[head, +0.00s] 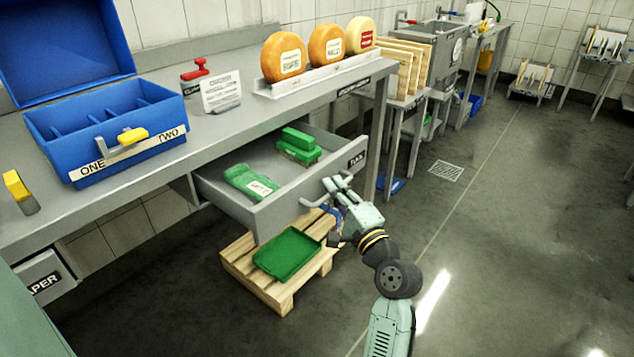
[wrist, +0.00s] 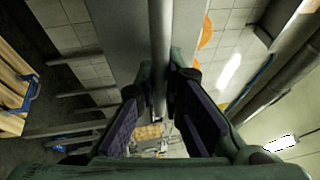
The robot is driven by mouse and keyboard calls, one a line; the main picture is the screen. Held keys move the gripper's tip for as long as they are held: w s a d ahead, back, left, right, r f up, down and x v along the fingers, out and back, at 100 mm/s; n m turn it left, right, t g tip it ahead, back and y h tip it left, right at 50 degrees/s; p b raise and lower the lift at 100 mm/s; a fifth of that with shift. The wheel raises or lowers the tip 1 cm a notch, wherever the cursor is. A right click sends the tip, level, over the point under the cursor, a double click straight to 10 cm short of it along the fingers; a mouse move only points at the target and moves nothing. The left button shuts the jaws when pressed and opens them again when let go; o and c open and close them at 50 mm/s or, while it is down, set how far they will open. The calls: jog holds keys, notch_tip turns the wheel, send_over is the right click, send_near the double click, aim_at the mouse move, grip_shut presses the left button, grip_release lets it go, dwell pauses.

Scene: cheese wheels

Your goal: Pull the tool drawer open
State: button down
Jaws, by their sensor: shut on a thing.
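The grey tool drawer (head: 275,217) is pulled out from under the steel bench, its inside open to view. It holds a green block-like item (head: 299,145) at the back and a flat green item with a white label (head: 250,182) nearer the left. A small dark label is at the right end of its front. My gripper (head: 333,187) is at the drawer front and shut on the bar handle (head: 311,203). In the wrist view the handle bar (wrist: 158,45) runs between the two fingers (wrist: 168,95). The fingers hide part of the handle.
A wooden pallet (head: 243,268) with a green tray (head: 268,262) stands on the floor below the drawer. An open blue case (head: 120,160) and three cheese wheels (head: 326,46) are on the bench (head: 225,128). The floor (head: 500,250) to the right is clear.

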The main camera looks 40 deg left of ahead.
jog(key=d, duration=0.7)
jog(key=shift+s+b, duration=0.3)
jog(key=c, duration=2)
grip_release()
jog(key=shift+d, duration=0.1)
jog(key=shift+o, duration=0.2)
jog(key=v, duration=1.2)
